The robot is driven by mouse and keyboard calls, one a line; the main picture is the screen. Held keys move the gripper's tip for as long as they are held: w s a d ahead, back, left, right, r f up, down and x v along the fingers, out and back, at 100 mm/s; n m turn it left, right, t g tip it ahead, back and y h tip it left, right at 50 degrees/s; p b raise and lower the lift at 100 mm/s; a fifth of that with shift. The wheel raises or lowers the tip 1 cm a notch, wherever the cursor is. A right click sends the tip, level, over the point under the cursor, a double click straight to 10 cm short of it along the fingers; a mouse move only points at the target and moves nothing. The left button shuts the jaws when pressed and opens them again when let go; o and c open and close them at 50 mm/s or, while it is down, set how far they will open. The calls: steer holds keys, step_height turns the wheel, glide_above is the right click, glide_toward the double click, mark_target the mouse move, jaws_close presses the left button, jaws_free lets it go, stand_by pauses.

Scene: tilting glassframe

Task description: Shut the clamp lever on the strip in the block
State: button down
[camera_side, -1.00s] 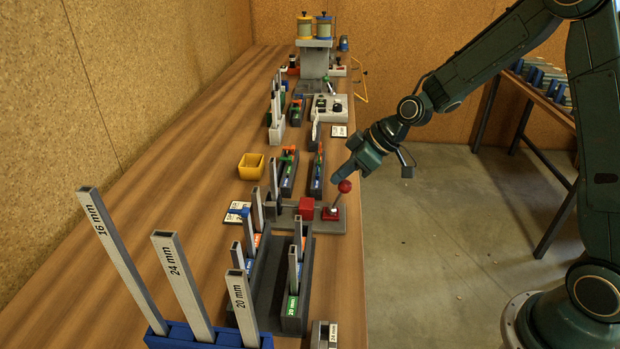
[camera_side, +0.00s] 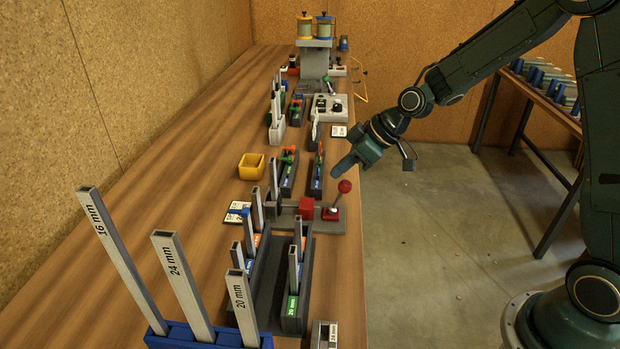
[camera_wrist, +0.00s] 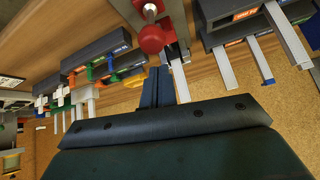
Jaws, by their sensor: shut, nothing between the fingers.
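The clamp lever (camera_side: 338,196), with a round red knob, stands near upright, leaning slightly right, on a red mount at the right end of a grey clamp base (camera_side: 325,225). A red block (camera_side: 306,207) sits on the same base left of the lever. A grey strip (camera_side: 257,209) stands at the base's left end; its seating is too small to tell. My gripper (camera_side: 335,174) is shut and empty, just above and behind the knob in the side view, seemingly apart from it. In the wrist view, the red knob (camera_wrist: 151,39) lies beyond the shut fingertips (camera_wrist: 158,72).
Dark racks with short strips (camera_side: 309,270) stand in front of the clamp. A blue holder (camera_side: 190,333) with tall marked strips is nearest. A yellow bin (camera_side: 251,166) and more dark racks (camera_side: 289,172) lie behind. Open floor is to the right of the bench.

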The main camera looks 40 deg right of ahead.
steer(key=s+d+f+v, duration=0.1)
steer(key=v, duration=0.8)
steer(key=shift+s+r, duration=0.2)
steer(key=shift+s, duration=0.05)
steer(key=shift+s+d+r, duration=0.1)
stand_by(0.3)
steer(key=s+a+r+m+h, duration=0.1)
steer(key=s+r+m+h, duration=0.1)
steer(key=s, duration=0.9)
steer(key=s+a+r+m+h, duration=0.1)
steer(key=s+r+m+h, duration=0.2)
steer(key=s, duration=0.9)
step_height(320, 180, up, 2)
steer(key=shift+s+m, duration=0.25)
steer(key=shift+m, duration=0.55)
steer(key=shift+w, duration=0.1)
